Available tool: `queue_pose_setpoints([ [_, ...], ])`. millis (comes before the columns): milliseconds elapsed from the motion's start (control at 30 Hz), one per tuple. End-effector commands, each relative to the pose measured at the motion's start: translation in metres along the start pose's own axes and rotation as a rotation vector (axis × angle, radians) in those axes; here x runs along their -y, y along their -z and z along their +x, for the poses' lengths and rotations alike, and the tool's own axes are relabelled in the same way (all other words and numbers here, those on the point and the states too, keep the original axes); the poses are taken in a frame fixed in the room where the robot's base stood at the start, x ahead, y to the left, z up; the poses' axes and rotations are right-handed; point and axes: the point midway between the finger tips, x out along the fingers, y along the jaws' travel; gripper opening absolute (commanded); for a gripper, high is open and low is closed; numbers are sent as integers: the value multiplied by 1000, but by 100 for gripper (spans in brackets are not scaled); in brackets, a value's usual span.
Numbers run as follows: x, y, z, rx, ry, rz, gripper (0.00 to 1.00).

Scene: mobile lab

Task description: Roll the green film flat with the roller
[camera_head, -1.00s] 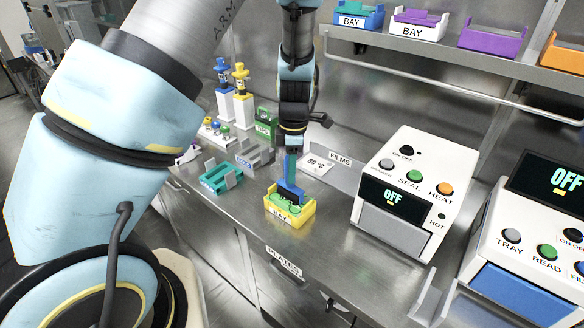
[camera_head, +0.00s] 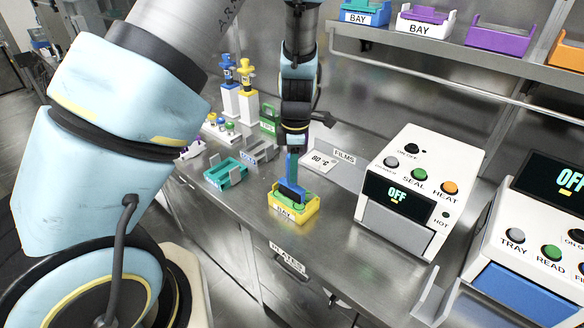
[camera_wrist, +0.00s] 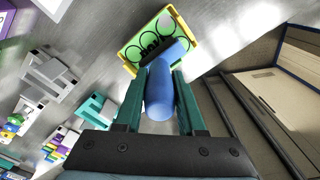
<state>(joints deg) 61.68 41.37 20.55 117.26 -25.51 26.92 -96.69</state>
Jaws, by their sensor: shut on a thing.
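My gripper (camera_wrist: 158,95) is shut on the blue handle (camera_wrist: 158,92) of the roller, which points down in the head view (camera_head: 291,180). The roller's black roll (camera_head: 288,194) is at the green film (camera_head: 303,203) inside the yellow bay (camera_head: 297,215). In the wrist view the black roll (camera_wrist: 150,46) lies across the film, which shows several round outlines (camera_wrist: 134,53). I cannot tell whether the roll presses on the film or hovers just above it. Part of the film is hidden by the roller.
A white sealer (camera_head: 408,190) reading OFF stands to the right, with a white reader (camera_head: 530,230) beyond it. A teal holder (camera_head: 226,173) and a grey holder (camera_head: 257,152) stand to the left. A shelf with several bays (camera_head: 425,22) runs above. Bare steel counter (camera_head: 343,200) lies right of the yellow bay.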

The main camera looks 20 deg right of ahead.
Motion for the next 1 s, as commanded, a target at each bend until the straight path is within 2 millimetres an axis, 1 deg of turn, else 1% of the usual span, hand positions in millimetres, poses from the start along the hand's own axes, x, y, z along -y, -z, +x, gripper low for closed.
queue_pose_setpoints([
  [233, -6, -7, -1, -2, 2, 1, 0],
  [667, -9, -9, -1, -1, 1, 0, 0],
  [1000, -18, -18, -2, -1, 1, -1, 0],
])
